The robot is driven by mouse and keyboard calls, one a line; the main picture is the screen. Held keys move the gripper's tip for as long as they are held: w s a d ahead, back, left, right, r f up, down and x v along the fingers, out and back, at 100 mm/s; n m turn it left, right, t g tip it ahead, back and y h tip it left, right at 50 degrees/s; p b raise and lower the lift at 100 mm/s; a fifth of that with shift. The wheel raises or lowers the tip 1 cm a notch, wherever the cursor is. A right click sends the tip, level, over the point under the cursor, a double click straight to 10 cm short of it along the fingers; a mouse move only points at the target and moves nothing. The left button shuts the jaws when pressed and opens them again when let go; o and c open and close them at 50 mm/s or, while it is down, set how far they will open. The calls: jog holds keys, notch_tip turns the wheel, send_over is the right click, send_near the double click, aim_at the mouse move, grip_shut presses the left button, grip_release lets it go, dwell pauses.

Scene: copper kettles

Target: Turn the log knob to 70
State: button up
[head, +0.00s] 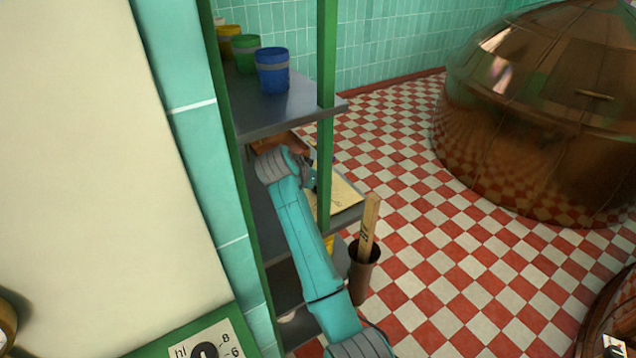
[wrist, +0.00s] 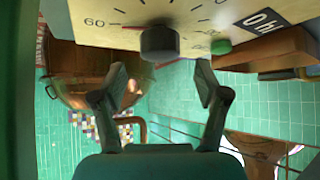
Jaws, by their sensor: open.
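The round dark knob (wrist: 158,42) sits on a cream panel (wrist: 185,14) with tick marks at the top of the wrist view. The number 60 is printed left of the knob. In the head view my gripper (head: 312,172) reaches onto a shelf, partly hidden by the green post. A cream panel (head: 345,193) lies there; its knob is hidden.
A green button (wrist: 221,46) and a brown block (wrist: 262,52) are beside the knob. The green shelf post (head: 325,110) stands close to my arm. A blue cup (head: 272,70) is on the upper shelf. A dark pot (head: 363,268) holds a wooden stick. A copper kettle (head: 545,110) stands right.

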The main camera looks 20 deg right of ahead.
jog(key=shift+x, duration=2.4)
jog(key=c, duration=1.2)
jog(key=shift+o, duration=0.2)
jog(key=shift+m, duration=0.3)
jog(key=m+g+h, duration=0.2)
jog(key=m+g, duration=0.1)
jog(key=m, duration=0.1)
jog(key=shift+r+m, duration=0.1)
jog(key=shift+m, duration=0.2)
jog(key=shift+m+g+h, duration=0.5)
jog(key=shift+m+g, duration=1)
jog(key=shift+m, duration=0.3)
jog(key=shift+m+g, duration=0.7)
jog(key=shift+m, duration=0.2)
